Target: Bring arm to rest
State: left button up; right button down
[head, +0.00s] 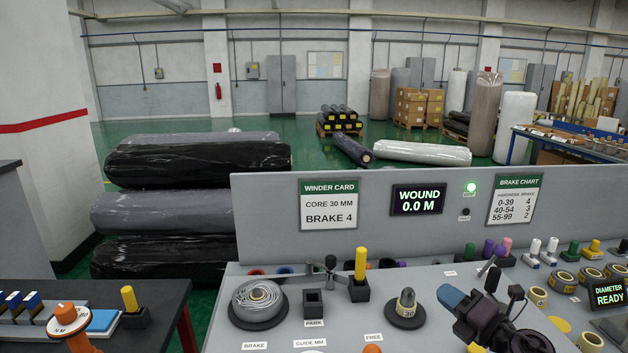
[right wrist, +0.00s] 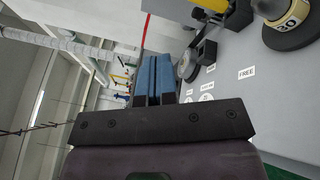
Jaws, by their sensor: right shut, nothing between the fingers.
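My right gripper (head: 452,298) shows in the head view at the lower right, its blue fingertips pointing left above the grey control panel (head: 440,278). It is shut with nothing between its fingers. In the right wrist view its two blue fingers (right wrist: 153,78) lie together. I cannot tell the exact height above the panel. My left gripper is not in view.
Yellow rings (head: 564,281) and coloured pegs stand on the right. A raised board (head: 270,205) backs the panel. Wrapped rolls (head: 190,165) are stacked behind at left.

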jog(key=s+f+m+g+h, duration=0.4)
jog(key=s+f+m+h, duration=0.5)
jog(key=s+f+m, duration=1.7)
jog(key=s+d+m, duration=0.1)
jog(key=m, duration=0.1)
jog(key=shift+s+m+g+h+b, duration=0.3)
jog(key=shift+m+h, duration=0.1)
jog(key=shift+f, duration=0.1)
